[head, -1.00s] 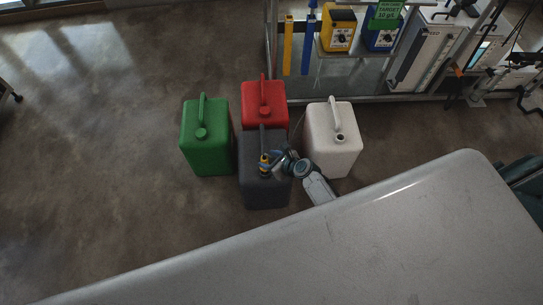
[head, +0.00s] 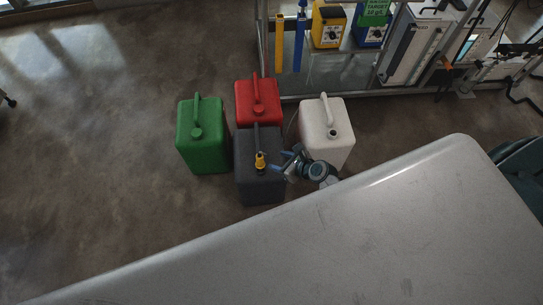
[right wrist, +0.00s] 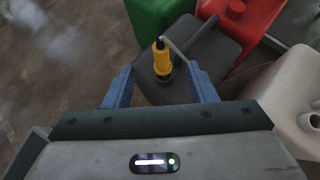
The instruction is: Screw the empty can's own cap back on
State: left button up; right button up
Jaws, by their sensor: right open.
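The white can (head: 322,115) has an open dark mouth (head: 333,134) with no cap on it; the can shows at the right edge of the right wrist view (right wrist: 297,95). The dark grey can (head: 259,188) has a yellow fitting with a black top (head: 260,161) upright in its mouth. I see no loose cap. My right gripper (head: 281,163) is open and empty, just right of the yellow fitting. In the right wrist view the fitting (right wrist: 161,60) stands beyond and between the blue fingers, apart from both. My left gripper is out of view.
A green can (head: 203,150) and a red can (head: 258,95), both capped, stand close to the grey can. A rack with yellow and blue pump units (head: 328,25) stands behind. Open floor lies left. My own grey body top fills the foreground.

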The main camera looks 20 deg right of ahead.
aim_at(324, 129)
jog(key=z, duration=1.35)
